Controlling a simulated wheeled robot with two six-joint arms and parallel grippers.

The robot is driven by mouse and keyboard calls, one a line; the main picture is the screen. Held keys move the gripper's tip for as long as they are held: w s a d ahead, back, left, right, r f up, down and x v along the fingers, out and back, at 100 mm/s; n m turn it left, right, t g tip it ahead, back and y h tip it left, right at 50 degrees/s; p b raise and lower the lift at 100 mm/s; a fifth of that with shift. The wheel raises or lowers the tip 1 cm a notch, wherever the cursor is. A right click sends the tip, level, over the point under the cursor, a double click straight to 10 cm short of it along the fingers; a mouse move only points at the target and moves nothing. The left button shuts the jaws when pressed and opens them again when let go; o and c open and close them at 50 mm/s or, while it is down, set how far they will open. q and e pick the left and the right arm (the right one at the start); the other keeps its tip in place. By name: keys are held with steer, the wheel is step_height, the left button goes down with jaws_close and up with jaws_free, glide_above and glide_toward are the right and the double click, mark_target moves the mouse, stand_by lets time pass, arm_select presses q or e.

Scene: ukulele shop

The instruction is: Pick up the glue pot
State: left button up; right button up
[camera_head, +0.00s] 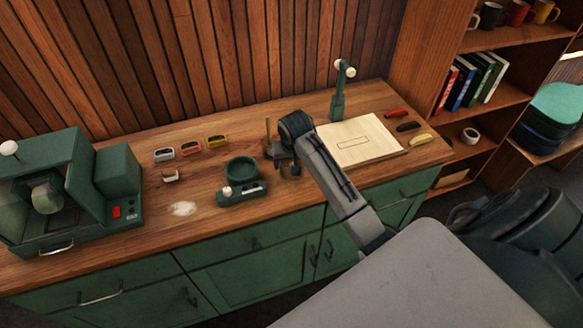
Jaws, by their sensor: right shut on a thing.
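My right gripper (275,152) is over the workbench, just right of a green warmer (256,190) with a round dark well and a white knob. It is shut on a small dark thing that looks like the glue pot, mostly hidden by the jaws. A thin brown stick (267,128), like a brush handle, stands up at the jaws. I cannot tell how far the held thing is above the bench top. My left gripper is not in view.
The wooden bench (215,220) carries a green machine (60,195) at left and small coloured blocks (191,148) at the back. A pale board (357,141) and a green stand (339,100) are to the right. A shelf (500,100) stands beyond.

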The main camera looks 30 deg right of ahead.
steer(key=s+a+b, duration=0.2)
steer(key=s, duration=0.5)
steer(key=s+a+r+b, duration=0.1)
steer(key=s+a+b, duration=0.1)
steer(key=s, duration=0.6)
steer(key=shift+a+r+b, duration=0.15)
steer(key=shift+a+b, duration=0.2)
steer(key=shift+b, duration=0.1)
